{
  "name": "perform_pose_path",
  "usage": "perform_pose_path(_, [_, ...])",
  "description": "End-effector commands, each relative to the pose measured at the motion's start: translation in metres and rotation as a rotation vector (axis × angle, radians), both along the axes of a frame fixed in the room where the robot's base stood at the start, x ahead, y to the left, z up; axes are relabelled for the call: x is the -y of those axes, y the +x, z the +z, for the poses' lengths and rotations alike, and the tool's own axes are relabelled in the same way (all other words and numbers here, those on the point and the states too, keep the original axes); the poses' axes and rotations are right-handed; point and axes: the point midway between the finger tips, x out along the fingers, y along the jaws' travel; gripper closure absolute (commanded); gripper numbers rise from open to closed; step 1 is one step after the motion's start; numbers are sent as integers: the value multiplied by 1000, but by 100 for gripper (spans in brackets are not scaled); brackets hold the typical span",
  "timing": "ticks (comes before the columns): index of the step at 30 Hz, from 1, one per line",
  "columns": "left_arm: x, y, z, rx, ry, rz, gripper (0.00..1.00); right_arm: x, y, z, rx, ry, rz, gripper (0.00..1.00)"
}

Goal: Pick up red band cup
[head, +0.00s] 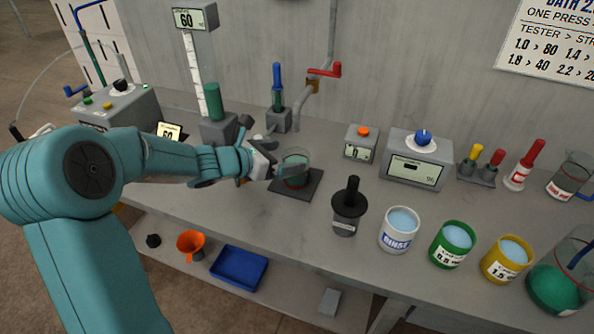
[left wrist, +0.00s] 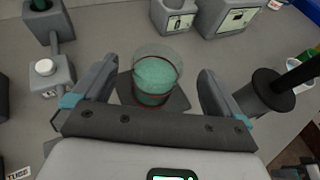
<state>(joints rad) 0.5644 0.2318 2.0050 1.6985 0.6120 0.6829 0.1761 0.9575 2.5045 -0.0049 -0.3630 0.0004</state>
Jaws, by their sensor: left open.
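The red band cup (head: 295,171) is a clear cup with green liquid and a thin red band. It stands upright on a dark square pad (head: 312,186) on the bench. In the left wrist view the cup (left wrist: 154,78) sits between and beyond my two fingers. My left gripper (head: 270,160) is open and empty beside the cup, reaching in from the left. In the left wrist view its fingers (left wrist: 157,92) are spread wide, one toward each side of the cup. I cannot tell whether either finger touches it. My right gripper is not in view.
A black-topped container (head: 345,222) stands right of the pad, near the RINSE cup (head: 399,230). Green (head: 452,243) and yellow (head: 506,258) cups stand farther right. A device with a green cylinder (head: 213,102) and grey boxes stand behind. A blue tray (head: 239,267) lies on the lower shelf.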

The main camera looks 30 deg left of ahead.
Motion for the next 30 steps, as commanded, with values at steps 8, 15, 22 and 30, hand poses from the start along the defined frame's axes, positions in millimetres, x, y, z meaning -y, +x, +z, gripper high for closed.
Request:
perform_pose_path(8, [10, 37, -22, -1, -1, -4, 0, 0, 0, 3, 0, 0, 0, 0])
perform_pose_path(15, [12, 47, -25, 0, 1, -1, 0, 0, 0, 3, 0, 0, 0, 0])
perform_pose_path(22, [12, 46, -25, 0, 0, -2, 42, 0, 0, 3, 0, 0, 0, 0])
perform_pose_path(30, [12, 46, -25, 0, 1, -1, 76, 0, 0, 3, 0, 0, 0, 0])
